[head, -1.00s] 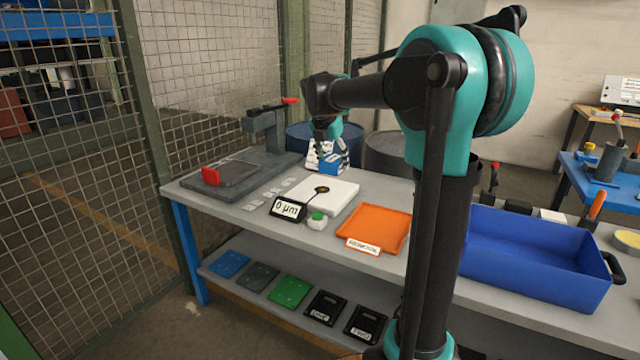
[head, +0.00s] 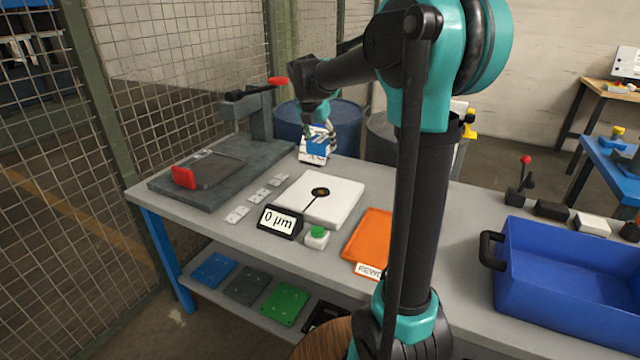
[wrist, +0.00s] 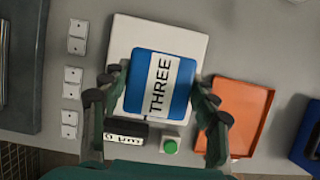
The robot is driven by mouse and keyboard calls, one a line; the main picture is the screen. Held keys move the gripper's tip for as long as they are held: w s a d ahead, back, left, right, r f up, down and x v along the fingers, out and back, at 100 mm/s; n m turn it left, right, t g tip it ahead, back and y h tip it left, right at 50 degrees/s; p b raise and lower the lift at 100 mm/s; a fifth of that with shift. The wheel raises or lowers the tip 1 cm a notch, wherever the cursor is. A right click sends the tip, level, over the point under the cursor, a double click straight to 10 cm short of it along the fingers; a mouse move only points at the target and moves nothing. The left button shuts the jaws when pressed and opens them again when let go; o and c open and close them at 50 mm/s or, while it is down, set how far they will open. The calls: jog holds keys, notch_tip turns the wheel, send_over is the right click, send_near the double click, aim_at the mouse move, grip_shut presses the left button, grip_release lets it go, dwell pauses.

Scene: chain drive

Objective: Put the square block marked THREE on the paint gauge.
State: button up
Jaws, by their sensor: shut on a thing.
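My gripper (wrist: 158,98) is shut on the square block (wrist: 179,98), which is blue with a white band reading THREE. In the head view the blue block (head: 318,148) is held up behind the paint gauge's white plate. The paint gauge has a white plate (head: 343,205) with a dark round spot (head: 320,192) and a display (head: 280,222) reading 0 µm. In the wrist view the block overlaps the white plate (wrist: 199,45) and hides the dark spot. The height between block and plate is hard to tell.
A green button (head: 317,233) sits beside the display. An orange tray (head: 366,240) and a blue bin (head: 560,275) lie to the right. Small pale tiles (head: 258,196) and a dark stand (head: 265,120) are to the left. Coloured plates (head: 285,302) lie on the lower shelf.

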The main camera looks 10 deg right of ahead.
notch_tip(320, 180, down, 15)
jog(key=shift+f, duration=0.2)
dwell(0.3)
jog(key=o, duration=1.5)
jog(key=shift+f, duration=0.1)
jog(key=v, duration=1.2)
